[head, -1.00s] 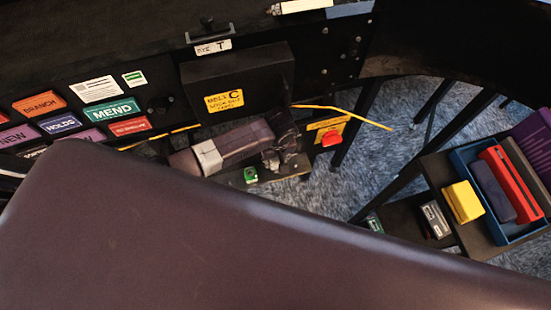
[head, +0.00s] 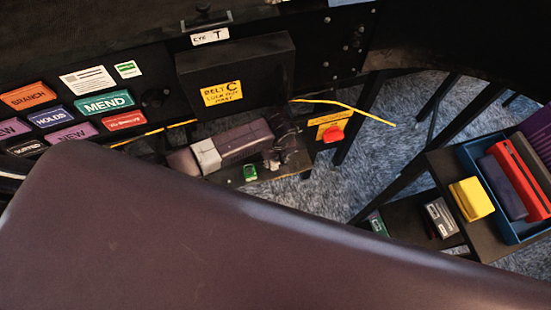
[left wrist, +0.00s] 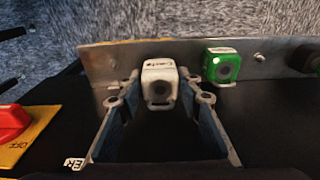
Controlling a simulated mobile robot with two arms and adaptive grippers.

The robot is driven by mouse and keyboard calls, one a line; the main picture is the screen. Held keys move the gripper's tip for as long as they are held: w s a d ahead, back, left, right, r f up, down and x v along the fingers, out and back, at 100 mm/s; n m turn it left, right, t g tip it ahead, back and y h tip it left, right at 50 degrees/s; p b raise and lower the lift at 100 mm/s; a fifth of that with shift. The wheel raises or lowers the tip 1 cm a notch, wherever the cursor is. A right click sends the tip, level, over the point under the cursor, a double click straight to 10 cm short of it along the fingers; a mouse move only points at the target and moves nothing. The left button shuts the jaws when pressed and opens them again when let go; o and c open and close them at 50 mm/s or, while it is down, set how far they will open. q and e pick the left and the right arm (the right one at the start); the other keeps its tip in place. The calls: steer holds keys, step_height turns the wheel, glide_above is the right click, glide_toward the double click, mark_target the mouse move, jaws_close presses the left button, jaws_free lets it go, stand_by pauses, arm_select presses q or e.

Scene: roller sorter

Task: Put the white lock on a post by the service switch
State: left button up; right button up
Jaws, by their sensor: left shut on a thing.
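The white lock (left wrist: 159,80) is between the fingertips of my left gripper (left wrist: 162,97) in the left wrist view, in front of the metal plate (left wrist: 100,65). I cannot tell whether it touches the plate or a post. My right gripper is out of view.
A black box with a yellow Belt C label (head: 221,92) stands behind the arm. Coloured label plates (head: 104,104) are at the left. A blue tray (head: 468,153) and a yellow block (head: 471,199) are at the right. A yellow cord (head: 345,107) runs behind the switch.

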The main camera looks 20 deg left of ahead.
arm_select(q)
steer(key=shift+f, duration=0.4)
steer(key=shift+f+b, duration=0.65)
steer(key=shift+f, duration=0.5)
steer(key=shift+f, duration=0.2)
stand_by(0.4)
steer(key=o, duration=1.3)
steer(key=r, duration=0.4)
steer(key=s+r, duration=0.1)
steer(key=r, duration=0.3)
steer(key=d+r, duration=0.1)
steer(key=r, duration=0.3)
steer(key=shift+s, duration=0.15)
